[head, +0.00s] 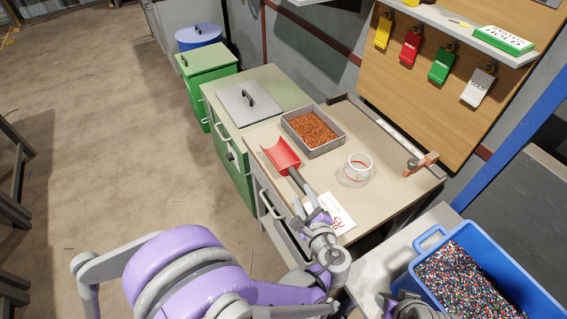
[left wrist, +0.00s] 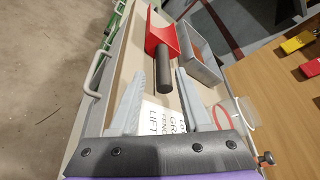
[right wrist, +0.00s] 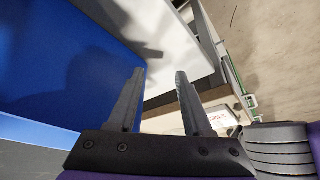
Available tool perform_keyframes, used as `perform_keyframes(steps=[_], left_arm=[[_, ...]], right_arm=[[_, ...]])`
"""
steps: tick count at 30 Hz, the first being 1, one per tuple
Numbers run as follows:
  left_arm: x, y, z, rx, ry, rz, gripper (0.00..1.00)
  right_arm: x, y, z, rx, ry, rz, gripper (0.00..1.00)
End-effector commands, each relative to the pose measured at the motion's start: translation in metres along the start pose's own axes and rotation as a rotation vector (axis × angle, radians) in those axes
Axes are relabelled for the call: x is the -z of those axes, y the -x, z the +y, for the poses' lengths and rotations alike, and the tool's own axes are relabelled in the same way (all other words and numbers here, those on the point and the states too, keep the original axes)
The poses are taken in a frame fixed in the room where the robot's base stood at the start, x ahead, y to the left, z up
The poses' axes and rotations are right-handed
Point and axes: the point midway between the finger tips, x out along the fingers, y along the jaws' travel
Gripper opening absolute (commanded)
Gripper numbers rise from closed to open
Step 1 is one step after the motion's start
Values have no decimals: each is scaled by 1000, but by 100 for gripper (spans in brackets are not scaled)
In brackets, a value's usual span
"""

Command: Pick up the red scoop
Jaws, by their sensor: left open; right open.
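The red scoop (head: 282,155) lies on the work table, its dark grey handle pointing toward my left arm. In the left wrist view the scoop (left wrist: 162,36) is straight ahead. My left gripper (head: 312,208) is open, and its two fingers (left wrist: 158,76) stand on either side of the handle's near end, apart from it as far as I can tell. My right gripper (right wrist: 160,72) is open and empty, by the blue bin. In the head view it shows only partly at the bottom edge.
A grey tray of copper granules (head: 338,146) stands behind the scoop. A clear cup (head: 358,168) is to its right. A printed white card (head: 340,222) lies under my left gripper's area. A blue bin (head: 430,238) of mixed granules is at lower right.

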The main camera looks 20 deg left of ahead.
Motion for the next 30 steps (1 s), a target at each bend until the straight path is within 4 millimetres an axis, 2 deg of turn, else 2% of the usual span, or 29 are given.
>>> perform_keyframes(steps=[3, 11, 19, 27, 30], left_arm=[[0, -19, 0, -3, 2, -1, 48], [1, -35, -1, -3, 3, 0, 48], [4, -74, -3, -4, 3, -1, 48], [4, -80, -3, -2, 3, 2, 48], [4, -80, -3, -2, 4, 2, 31]], right_arm=[[0, -1, 0, 0, 0, 0, 50], [0, -2, 0, 0, 0, 0, 50], [-2, -4, 0, 0, 0, -1, 50], [-2, -4, 0, 0, 0, -1, 50], [-2, -4, 0, 0, 0, -1, 50]])
